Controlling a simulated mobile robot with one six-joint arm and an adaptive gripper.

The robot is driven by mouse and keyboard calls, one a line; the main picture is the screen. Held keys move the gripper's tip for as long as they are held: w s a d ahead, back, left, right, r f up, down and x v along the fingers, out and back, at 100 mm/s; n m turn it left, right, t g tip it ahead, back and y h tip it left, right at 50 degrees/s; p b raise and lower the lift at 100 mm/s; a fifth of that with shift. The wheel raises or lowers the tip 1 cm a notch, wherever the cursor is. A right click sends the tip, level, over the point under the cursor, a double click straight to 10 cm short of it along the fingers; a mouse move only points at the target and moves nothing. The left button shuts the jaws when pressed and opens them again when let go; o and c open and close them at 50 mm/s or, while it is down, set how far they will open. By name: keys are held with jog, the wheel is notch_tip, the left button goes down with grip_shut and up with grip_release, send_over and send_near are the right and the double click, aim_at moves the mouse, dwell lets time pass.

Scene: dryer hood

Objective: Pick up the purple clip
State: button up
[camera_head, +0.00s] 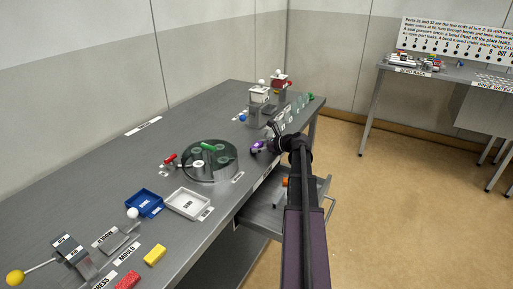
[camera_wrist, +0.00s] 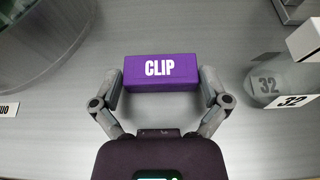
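The purple clip (camera_wrist: 160,73) is a block with the white word CLIP, ahead of my gripper in the wrist view. My gripper (camera_wrist: 161,84) has its fingers spread wide, one near each end of the clip. The gaps at the ends are very small, and I cannot tell whether the fingertips touch it. In the head view the clip (camera_head: 257,147) is a small purple shape near the bench's right edge, with my gripper (camera_head: 271,138) close beside it.
A round glass-like dish (camera_head: 210,160) stands left of the clip. A clear cylinder marked 32 (camera_wrist: 266,82) is close on the right in the wrist view. Blue (camera_head: 143,203) and white (camera_head: 187,203) trays sit nearer on the bench. An open drawer (camera_head: 262,215) juts out below.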

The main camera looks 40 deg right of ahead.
aim_at(259, 145)
jog(key=shift+c, duration=0.5)
jog(key=shift+r, duration=0.2)
notch_tip(259, 145, up, 4)
jog(key=p, duration=0.4)
jog(key=shift+f, duration=0.2)
jog(key=s+a, duration=0.3)
jog(key=s, duration=0.1)
jog(key=s+a, duration=0.3)
jog(key=a, duration=0.1)
jog(key=s+a+r+p, duration=0.1)
jog(key=s+a, duration=0.3)
jog(key=shift+s, duration=0.3)
jog(key=shift+r, duration=0.15)
notch_tip(259, 145, up, 14)
jog(key=p, duration=1.4)
jog(key=shift+s+f, duration=0.1)
jog(key=shift+f, duration=0.1)
